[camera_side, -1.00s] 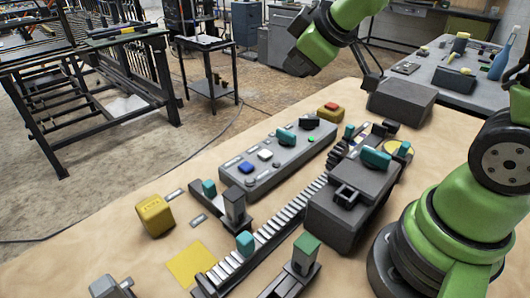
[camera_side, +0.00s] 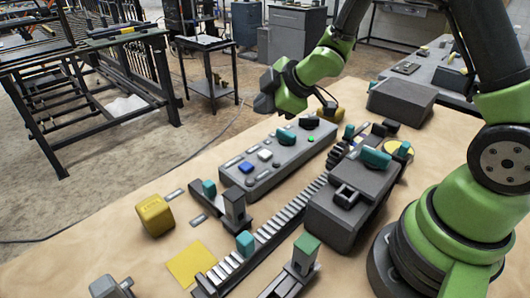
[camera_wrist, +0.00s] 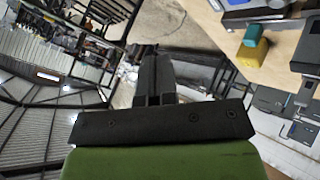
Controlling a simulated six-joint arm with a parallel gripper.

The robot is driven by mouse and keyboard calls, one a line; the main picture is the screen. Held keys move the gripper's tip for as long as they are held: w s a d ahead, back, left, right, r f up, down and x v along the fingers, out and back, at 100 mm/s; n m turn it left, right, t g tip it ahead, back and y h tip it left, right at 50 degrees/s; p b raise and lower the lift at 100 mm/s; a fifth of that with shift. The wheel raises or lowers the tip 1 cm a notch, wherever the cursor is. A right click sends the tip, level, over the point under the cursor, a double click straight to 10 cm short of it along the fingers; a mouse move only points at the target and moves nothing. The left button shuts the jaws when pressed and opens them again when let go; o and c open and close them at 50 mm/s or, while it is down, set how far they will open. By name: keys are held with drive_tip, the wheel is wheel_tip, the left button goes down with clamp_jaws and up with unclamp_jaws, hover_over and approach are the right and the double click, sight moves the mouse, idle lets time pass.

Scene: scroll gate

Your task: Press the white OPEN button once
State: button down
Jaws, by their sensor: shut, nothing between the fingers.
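The white button (camera_side: 264,155) sits on top of a long grey control panel (camera_side: 290,166) in the side view, between a blue button (camera_side: 245,167) and a teal knob (camera_side: 286,136). Its lettering is too small to read. My gripper (camera_side: 263,104) is above and behind the panel, apart from it and from the white button. My gripper's dark fingers (camera_wrist: 156,75) are together and empty in the wrist view. The white button cannot be made out in the wrist view.
A green light (camera_side: 311,138) and a black knob (camera_side: 309,122) are on the panel's right part. A slotted rail, a dark grey box (camera_side: 336,222) and several small posts stand in front. A yellow block (camera_side: 154,214) lies left. The table left of the panel is mostly clear.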

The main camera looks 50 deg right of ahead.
sight(265, 155)
drive_tip(key=shift+f, duration=4.3)
drive_tip(key=shift+f, duration=0.15)
drive_tip(key=shift+f, duration=0.3)
drive_tip(key=shift+f, duration=0.5)
drive_tip(key=shift+r, duration=3.45)
